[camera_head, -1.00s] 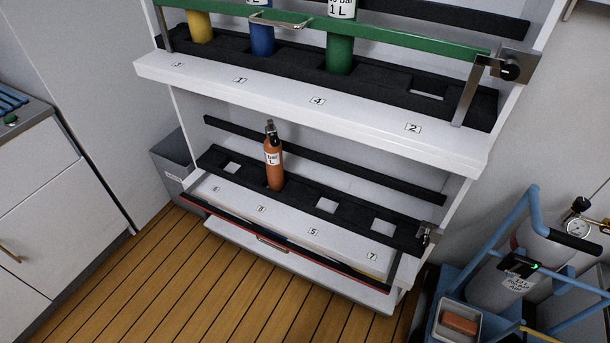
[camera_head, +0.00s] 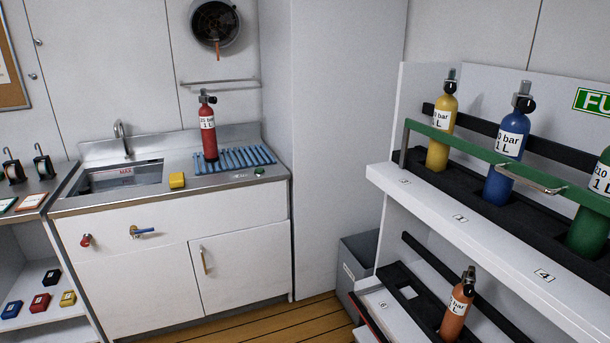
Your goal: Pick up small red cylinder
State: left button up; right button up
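Neither of my grippers is in view.
A grey bin (camera_head: 358,262) stands between cabinet and rack. Yellow (camera_head: 440,140), blue (camera_head: 507,160) and green (camera_head: 588,228) cylinders stand on the upper shelf behind a green bar.

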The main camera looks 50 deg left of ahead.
aim_at(206, 113)
jog(key=u, duration=2.15)
jog(key=i+j, duration=0.85)
jog(key=i, duration=0.15)
